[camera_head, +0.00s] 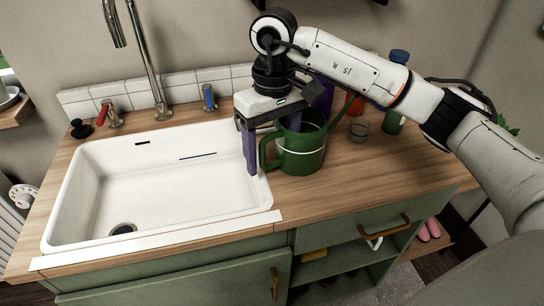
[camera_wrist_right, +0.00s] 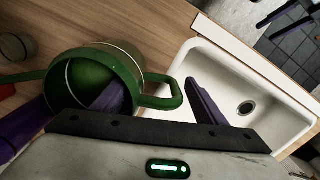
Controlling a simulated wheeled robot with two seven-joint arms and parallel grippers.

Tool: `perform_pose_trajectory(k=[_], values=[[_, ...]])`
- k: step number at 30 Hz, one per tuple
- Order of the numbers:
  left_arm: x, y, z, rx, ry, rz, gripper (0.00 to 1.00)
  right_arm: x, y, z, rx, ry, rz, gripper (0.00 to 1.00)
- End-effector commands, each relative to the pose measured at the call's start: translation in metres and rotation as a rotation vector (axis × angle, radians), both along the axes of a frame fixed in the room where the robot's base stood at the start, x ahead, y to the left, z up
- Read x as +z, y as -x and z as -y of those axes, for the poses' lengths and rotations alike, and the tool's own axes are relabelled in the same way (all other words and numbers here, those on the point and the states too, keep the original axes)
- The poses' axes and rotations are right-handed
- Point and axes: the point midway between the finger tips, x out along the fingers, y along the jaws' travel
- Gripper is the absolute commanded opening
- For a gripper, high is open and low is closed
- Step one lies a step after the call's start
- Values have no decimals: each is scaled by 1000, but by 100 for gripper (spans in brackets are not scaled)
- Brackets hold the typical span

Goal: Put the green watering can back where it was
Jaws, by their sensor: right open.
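The green watering can (camera_head: 302,155) stands upright on the wooden counter just right of the sink, its handle toward the sink and its spout toward the right. My right gripper (camera_head: 270,150) is open over the can's handle side. In the right wrist view the can (camera_wrist_right: 88,75) shows its open top. One purple finger reaches into or over that opening, and the other is outside, beyond the handle (camera_wrist_right: 160,97) on the sink side. The handle lies between the fingers; I cannot tell whether they touch it. My left gripper is not in view.
The white sink (camera_head: 150,218) fills the counter's left part, with a tall faucet (camera_head: 150,65) behind it. Behind the can stand a small glass jar (camera_head: 358,130), a green bottle with a blue cap (camera_head: 397,62) and a red item (camera_head: 354,104). The counter's front right is clear.

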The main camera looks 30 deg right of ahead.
Motion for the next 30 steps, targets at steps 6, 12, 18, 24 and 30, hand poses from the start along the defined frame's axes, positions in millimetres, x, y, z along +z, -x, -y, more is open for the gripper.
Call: perform_pose_trajectory(k=[6, 12, 18, 24, 30], values=[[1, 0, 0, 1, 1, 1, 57, 50, -1, 1, 1, -1, 5, 66], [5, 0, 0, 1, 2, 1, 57, 89, -1, 2, 0, 1, 3, 66], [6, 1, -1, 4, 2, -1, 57, 104, -1, 2, 0, 0, 0, 66], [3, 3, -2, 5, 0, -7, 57, 105, -1, 2, 0, -1, -1, 66], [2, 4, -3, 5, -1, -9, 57, 105, -1, 2, 0, -1, -1, 66]])
